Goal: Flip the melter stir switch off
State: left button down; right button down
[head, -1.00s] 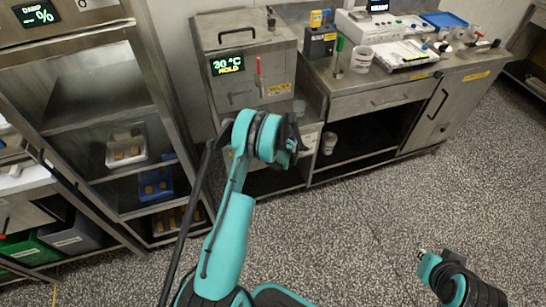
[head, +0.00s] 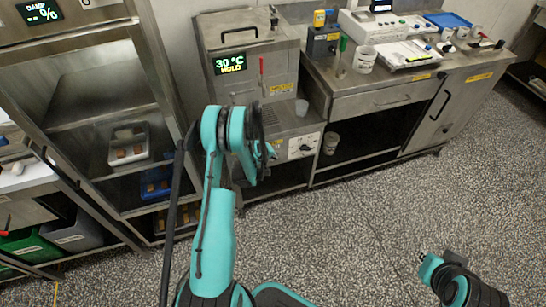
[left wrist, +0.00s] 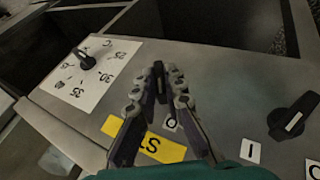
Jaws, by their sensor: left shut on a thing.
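The melter (head: 250,50) is the steel cabinet left of the counter, with a lit display reading 30 °C HOLD. Its lower front bears a white dial plate (head: 303,147). My left gripper (head: 271,152) is at that front, left of the dial plate. In the left wrist view its fingers (left wrist: 160,85) are shut on a small dark piece, which appears to be the stir switch lever; the fingers hide most of it. A yellow label (left wrist: 150,146), partly covered, shows letters like "ST". An "O" mark (left wrist: 171,123) and an "I" mark (left wrist: 250,151) lie near the fingers.
A black temperature dial (left wrist: 87,60) is left of the fingers; another black knob (left wrist: 290,116) is to the right. A counter (head: 350,90) with instruments stands right of the melter, and a rack (head: 100,100) stands left. Open floor (head: 370,220) lies in front.

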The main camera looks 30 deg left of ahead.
pick_arm(q)
jog(key=shift+a, duration=0.25)
jog(key=c, duration=1.6)
grip_release()
jog(key=shift+r, duration=0.1)
jog(key=v, duration=1.2)
jog(key=shift+d, duration=0.2)
